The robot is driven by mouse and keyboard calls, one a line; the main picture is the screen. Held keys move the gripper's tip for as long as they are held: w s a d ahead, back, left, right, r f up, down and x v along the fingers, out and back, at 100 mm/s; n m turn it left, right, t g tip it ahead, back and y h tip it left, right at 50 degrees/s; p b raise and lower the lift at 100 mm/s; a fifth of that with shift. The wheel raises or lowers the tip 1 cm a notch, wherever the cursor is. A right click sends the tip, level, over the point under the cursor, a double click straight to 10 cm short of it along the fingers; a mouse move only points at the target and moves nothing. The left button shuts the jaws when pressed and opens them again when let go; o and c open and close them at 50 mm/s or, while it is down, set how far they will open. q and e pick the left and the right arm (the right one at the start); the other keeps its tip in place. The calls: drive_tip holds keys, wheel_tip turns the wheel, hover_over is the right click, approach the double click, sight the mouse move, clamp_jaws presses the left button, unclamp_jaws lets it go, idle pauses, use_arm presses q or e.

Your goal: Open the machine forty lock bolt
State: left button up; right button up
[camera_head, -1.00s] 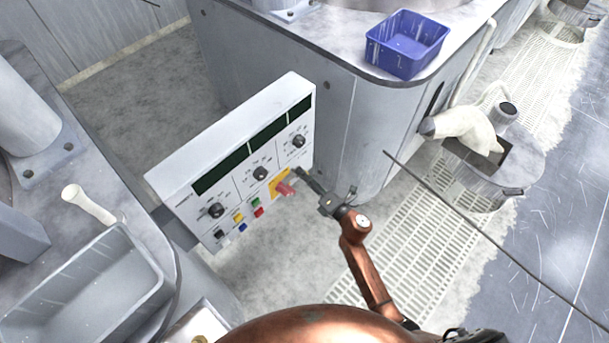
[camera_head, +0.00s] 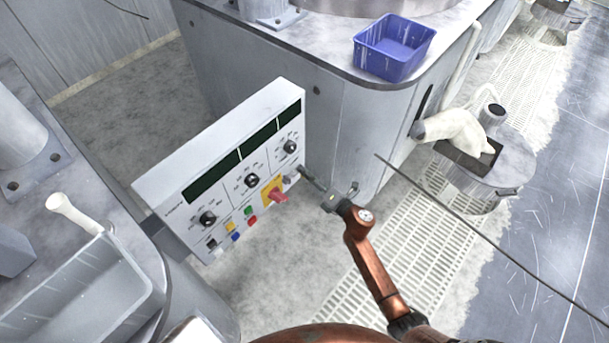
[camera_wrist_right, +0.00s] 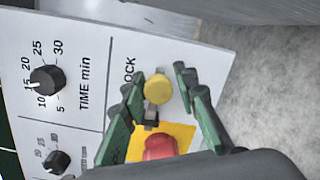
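The control panel (camera_head: 240,165) is a white box with dark displays, black dials and coloured buttons. In the right wrist view, the lock bolt has a round yellow knob (camera_wrist_right: 157,88) on a short grey shaft, beside printed letters that read "OCK". A red switch (camera_wrist_right: 160,146) on a yellow plate (camera_wrist_right: 181,134) sits just below it; the red switch also shows in the head view (camera_head: 277,196). My right gripper (camera_wrist_right: 160,95) is open, with its green-black fingers on either side of the knob and apparent gaps. In the head view it (camera_head: 303,173) is at the panel's lower right edge. My left gripper is out of view.
A blue bin (camera_head: 394,48) stands on the grey machine top behind the panel. A grey basin (camera_head: 75,290) and a white handle (camera_head: 72,212) are at the left. A thin dark cable (camera_head: 470,232) crosses at the right. Open floor lies below the panel.

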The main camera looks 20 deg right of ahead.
drive_tip(key=o, duration=0.3)
drive_tip(key=shift+a, duration=0.15)
drive_tip(key=shift+s, duration=0.15)
drive_tip(key=v, duration=1.1)
drive_tip(key=shift+s+d, duration=0.25)
drive_tip(key=shift+s, duration=0.05)
